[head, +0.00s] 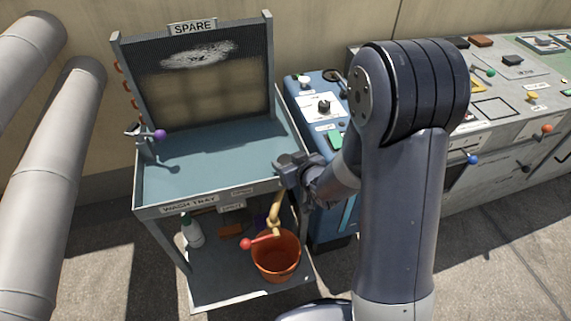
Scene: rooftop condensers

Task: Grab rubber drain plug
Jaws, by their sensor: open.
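I cannot make out the rubber drain plug for sure; it may be hidden behind my gripper or arm. My gripper (290,165) is at the front right corner of the blue-grey wash tray (205,165), by the tray's rim. It is open, and its dark fingers look small here, so I cannot tell what lies right under them. The visible tray floor is bare. A brass drain pipe (274,212) with a red-knobbed lever (247,243) hangs below the tray, over an orange bucket (276,262).
A tap with a purple knob (160,135) stands at the tray's left. A white bottle (193,232) is on the lower shelf. A blue cabinet (318,100) and a grey control bench (515,110) stand at right.

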